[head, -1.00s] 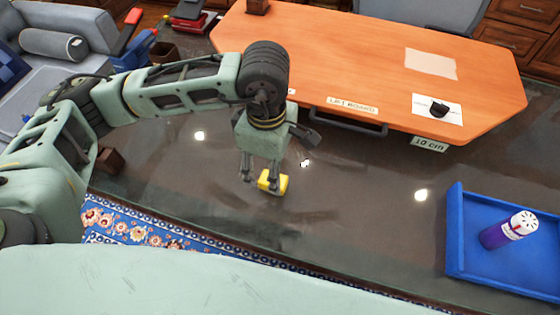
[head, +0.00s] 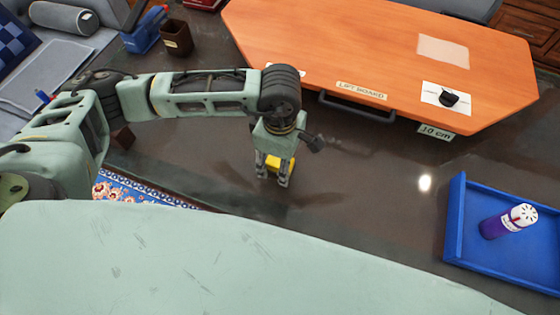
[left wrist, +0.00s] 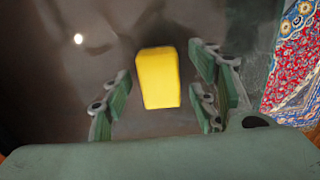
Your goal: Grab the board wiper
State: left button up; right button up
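The board wiper appears to be a small yellow block (head: 280,163) on the dark glossy surface. In the left wrist view the yellow block (left wrist: 158,78) lies between my fingers, with a gap on each side. My left gripper (head: 273,178) points down over it and is open, its fingers on either side of the block. The gripper's green-padded fingers also show in the left wrist view (left wrist: 162,88). I cannot tell exactly how high the fingertips are above the surface. My right gripper is not in view.
An orange board (head: 360,55) labelled "LIFT BOARD" with a dark handle (head: 356,116) is behind the gripper. A blue tray (head: 453,222) holding a purple can (head: 495,226) is at the right. A brown cup (head: 177,40) stands at the back left. The surface between gripper and tray is clear.

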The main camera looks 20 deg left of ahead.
pick_arm(q)
jog(key=c, duration=1.1)
jog(key=shift+r, duration=0.1)
